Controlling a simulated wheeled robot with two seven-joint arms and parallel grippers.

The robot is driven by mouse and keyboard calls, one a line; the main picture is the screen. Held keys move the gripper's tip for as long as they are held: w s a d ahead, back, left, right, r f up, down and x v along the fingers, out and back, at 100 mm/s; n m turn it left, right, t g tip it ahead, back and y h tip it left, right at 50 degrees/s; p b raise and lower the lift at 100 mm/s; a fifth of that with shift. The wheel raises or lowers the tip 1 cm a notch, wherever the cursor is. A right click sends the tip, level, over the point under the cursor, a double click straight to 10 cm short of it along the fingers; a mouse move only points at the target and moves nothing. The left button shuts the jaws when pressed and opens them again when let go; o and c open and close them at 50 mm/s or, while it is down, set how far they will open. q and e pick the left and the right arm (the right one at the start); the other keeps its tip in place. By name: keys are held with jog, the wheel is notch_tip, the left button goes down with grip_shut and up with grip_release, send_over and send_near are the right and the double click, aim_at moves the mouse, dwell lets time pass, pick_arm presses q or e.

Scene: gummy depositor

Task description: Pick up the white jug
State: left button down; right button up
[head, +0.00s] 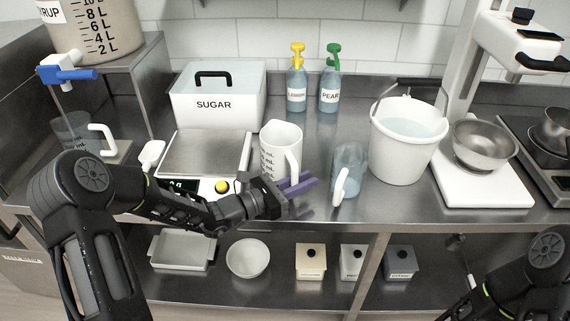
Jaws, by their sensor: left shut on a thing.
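The white jug (276,142) stands upright near the middle of the steel counter, with dark volume marks on its side and its handle toward the front right. My left gripper (298,184), with purple fingers, is at the lower part of the handle and shut on it. The gripper hides part of the jug's lower end, so I cannot tell whether its base touches the counter. My right arm shows at the lower right, but its gripper is out of view.
A clear jug (349,168) stands close to the right of my left gripper, before a white bucket (401,150). A scale (207,155) and sugar bin (218,101) are at left. Yellow-topped (297,85) and green-topped (330,88) bottles stand behind.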

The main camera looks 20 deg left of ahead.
pick_arm(q)
notch_tip(320, 180, up, 10)
jog(key=shift+b, duration=0.4)
dwell(0.3)
dwell(0.3)
jog(key=c, duration=1.9)
grip_release()
grip_shut()
